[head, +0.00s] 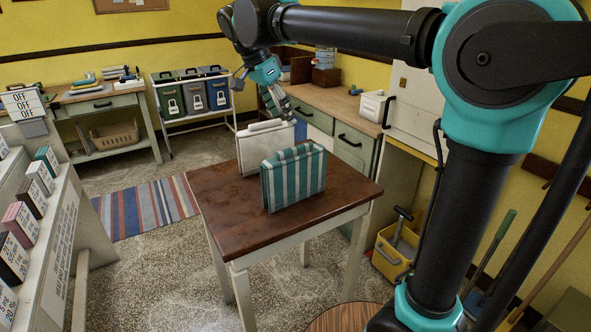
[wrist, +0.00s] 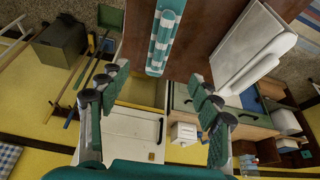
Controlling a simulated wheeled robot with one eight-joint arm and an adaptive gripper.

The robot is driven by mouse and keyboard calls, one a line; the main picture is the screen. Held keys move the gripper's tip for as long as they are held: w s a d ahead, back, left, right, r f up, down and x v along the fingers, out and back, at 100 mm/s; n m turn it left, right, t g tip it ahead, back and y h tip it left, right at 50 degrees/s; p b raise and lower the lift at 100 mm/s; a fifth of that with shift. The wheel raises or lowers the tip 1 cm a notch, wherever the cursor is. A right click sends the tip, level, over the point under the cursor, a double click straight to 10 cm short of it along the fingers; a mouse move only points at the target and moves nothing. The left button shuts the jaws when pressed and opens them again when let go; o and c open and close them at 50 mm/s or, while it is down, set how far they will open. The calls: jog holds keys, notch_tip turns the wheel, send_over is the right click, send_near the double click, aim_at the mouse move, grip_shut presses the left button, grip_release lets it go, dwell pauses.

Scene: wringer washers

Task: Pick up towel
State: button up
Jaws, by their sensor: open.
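A folded teal-and-white striped towel (head: 293,178) stands upright on the brown wooden table (head: 225,205). A folded white towel-like piece (head: 262,146) stands behind it, to its left. In the wrist view the striped towel (wrist: 163,38) is at top centre, beyond the fingertips, and the white piece (wrist: 252,48) is at upper right. My gripper (head: 277,103) is above and behind the table's far side, close to the white piece in the picture. In the wrist view my gripper (wrist: 158,80) has its fingers wide apart, with nothing between them.
A counter with drawers (head: 340,110) runs along the right wall, with a white box (head: 373,106) on it. A yellow mop bucket (head: 395,250) stands right of the table. A shelf of small boxes (head: 40,178) is at left. Bare table surface lies left of the towels.

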aim_at(296, 147)
jog(key=x, duration=1.1)
jog(key=shift+f, duration=0.35)
jog(key=shift+x, duration=2.7)
jog(key=shift+a+f, duration=0.1)
jog(key=shift+f, duration=0.15)
jog(key=shift+c, duration=0.4)
grip_shut()
